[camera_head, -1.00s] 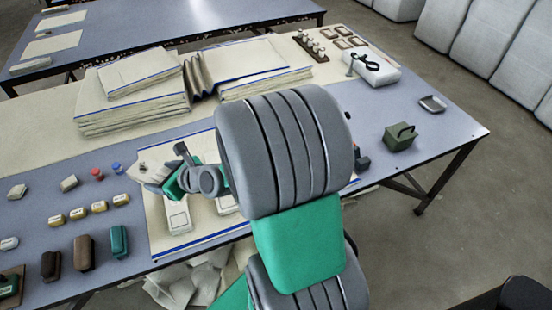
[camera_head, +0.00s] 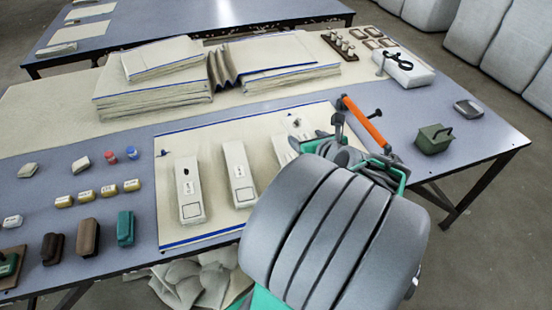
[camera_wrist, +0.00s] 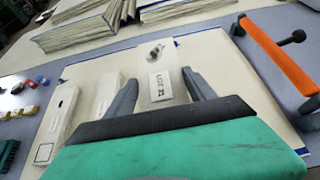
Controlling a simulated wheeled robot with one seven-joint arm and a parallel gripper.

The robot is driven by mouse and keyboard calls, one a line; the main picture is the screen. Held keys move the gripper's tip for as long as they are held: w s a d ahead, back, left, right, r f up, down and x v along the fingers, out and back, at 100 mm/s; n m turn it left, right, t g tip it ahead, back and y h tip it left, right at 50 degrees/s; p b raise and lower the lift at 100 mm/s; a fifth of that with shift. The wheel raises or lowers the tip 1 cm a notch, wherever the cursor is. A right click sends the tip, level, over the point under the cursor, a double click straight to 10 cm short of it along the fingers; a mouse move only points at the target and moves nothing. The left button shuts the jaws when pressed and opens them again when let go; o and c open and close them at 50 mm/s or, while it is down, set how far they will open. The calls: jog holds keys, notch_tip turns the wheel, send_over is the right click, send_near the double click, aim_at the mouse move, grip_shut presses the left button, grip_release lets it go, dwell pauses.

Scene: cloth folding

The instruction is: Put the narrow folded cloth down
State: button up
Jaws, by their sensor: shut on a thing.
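My gripper (camera_wrist: 162,90) is shut on a narrow folded cloth (camera_wrist: 162,60), pale with a small printed label, which runs between its two fingers in the wrist view. In the head view this cloth (camera_head: 284,148) shows only in part beside my gripper, low over the right part of a pale mat (camera_head: 205,138) with blue edges. I cannot tell whether it touches the mat. Two like folded cloths lie side by side on the mat to the left: a left one (camera_head: 188,190) and a middle one (camera_head: 239,174). They also show in the wrist view.
A tool with an orange bar (camera_head: 366,121) stands just right of my gripper. Stacks of cloth (camera_head: 155,95) lie behind the mat. A green box (camera_head: 434,139) stands at the right.

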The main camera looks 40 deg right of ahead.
jog(key=w+d+f+b, duration=0.1)
jog(key=d+f, duration=0.2)
jog(key=d, duration=0.1)
jog(key=w+d+f+b, duration=0.1)
jog(key=d+f, duration=0.2)
jog(key=d, duration=0.1)
jog(key=w+d+f+b, duration=0.1)
jog(key=d+f, duration=0.2)
jog(key=d, duration=0.1)
jog(key=shift+w+d+f, duration=0.35)
jog(key=shift+d+f+b, duration=0.1)
jog(key=shift+f+b, duration=0.45)
jog(key=shift+f, duration=1)
jog(key=shift+f, duration=0.1)
jog(key=o, duration=1.4)
jog(key=shift+o, duration=0.2)
